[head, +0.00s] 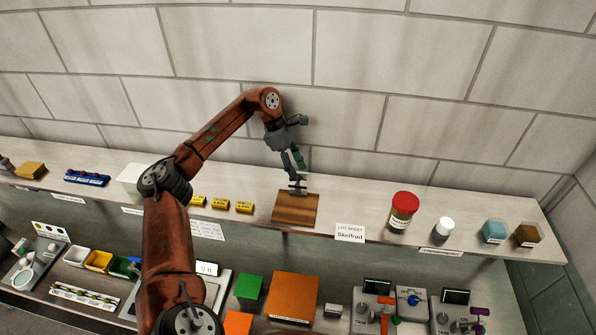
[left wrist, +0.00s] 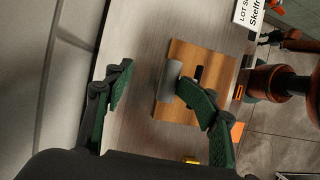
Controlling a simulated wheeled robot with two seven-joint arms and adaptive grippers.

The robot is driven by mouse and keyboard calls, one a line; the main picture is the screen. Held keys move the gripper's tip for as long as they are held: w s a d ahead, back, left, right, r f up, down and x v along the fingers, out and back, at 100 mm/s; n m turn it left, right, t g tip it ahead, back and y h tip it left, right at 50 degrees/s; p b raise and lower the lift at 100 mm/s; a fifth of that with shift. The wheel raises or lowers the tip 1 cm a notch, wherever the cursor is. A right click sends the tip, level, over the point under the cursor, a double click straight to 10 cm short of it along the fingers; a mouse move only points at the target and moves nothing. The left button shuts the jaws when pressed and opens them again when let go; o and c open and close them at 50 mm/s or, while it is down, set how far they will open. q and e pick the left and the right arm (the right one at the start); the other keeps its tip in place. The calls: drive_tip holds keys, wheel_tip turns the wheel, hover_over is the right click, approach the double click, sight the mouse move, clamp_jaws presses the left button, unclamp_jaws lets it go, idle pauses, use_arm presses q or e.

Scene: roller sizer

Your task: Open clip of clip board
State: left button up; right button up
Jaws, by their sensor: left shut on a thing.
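The clipboard (head: 296,210) is a brown wooden board on the upper shelf, with a grey metal clip (head: 298,189) at its back edge. In the left wrist view the board (left wrist: 215,70) lies tilted in the picture, with the grey clip (left wrist: 170,80) and a small dark part beside it. My left gripper (head: 296,172) reaches down from behind onto the clip. My right gripper is not in view.
A label card (head: 349,233) and a red-lidded jar (head: 403,211) stand right of the board. Several yellow blocks (head: 220,204) sit to its left. The tiled wall (head: 350,120) rises close behind. A lower bench holds an orange box (head: 294,297) and devices.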

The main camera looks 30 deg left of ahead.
use_arm(q)
drive_tip(key=shift+w+a+f, duration=0.1)
drive_tip(key=shift+a+f, duration=0.1)
drive_tip(key=shift+a, duration=0.1)
drive_tip(key=v, duration=1.2)
drive_tip(key=shift+r, duration=0.15)
drive_tip(key=shift+d, duration=0.25)
